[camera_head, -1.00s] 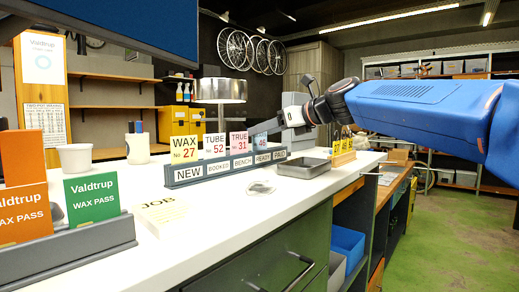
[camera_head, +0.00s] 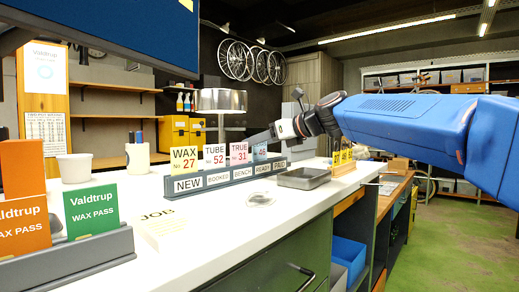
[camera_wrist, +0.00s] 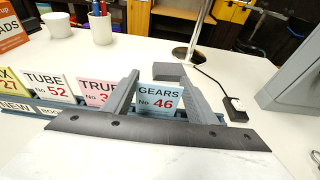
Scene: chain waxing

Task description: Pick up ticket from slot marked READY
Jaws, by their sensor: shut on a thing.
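A pale blue ticket reading GEARS No 46 (camera_wrist: 160,98) stands between the two fingers of my gripper (camera_wrist: 158,92) in the wrist view. My gripper is shut on it. In the head view my gripper (camera_head: 262,137) reaches from the right to the blue ticket (camera_head: 261,152), which stands above the READY label (camera_head: 263,170) of the grey rack (camera_head: 230,179). The ticket's lower edge is hidden, so I cannot tell whether it is clear of the slot.
Tickets WAX 27 (camera_head: 184,160), TUBE 52 (camera_head: 215,155) and TRUE 31 (camera_head: 239,153) stand left along the rack. A grey tray (camera_head: 303,179) lies to the right. A lamp (camera_head: 221,101) stands behind.

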